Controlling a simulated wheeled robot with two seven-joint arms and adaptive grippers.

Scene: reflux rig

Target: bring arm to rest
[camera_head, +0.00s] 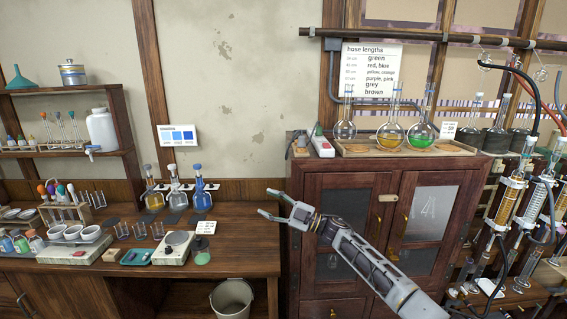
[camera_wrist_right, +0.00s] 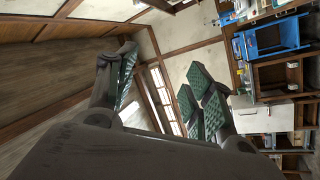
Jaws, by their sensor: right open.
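My right gripper (camera_head: 271,204) is in the head view, at the end of the grey arm that comes in from the lower right. Its fingers point left and are spread apart with nothing between them. It appears in front of the gap between the wooden bench (camera_head: 236,238) and the dark cabinet (camera_head: 343,187). In the right wrist view the open fingers (camera_wrist_right: 160,90) show green ridged pads, and only the room lies beyond them. My left gripper is in neither view.
The bench holds stoppered flasks (camera_head: 174,199), a balance (camera_head: 174,248) and white bowls. Round flasks (camera_head: 391,133) stand on the cabinet top. Glass columns and hoses (camera_head: 508,197) crowd the right side. A bucket (camera_head: 232,299) stands below the bench. The wall above the gripper is clear.

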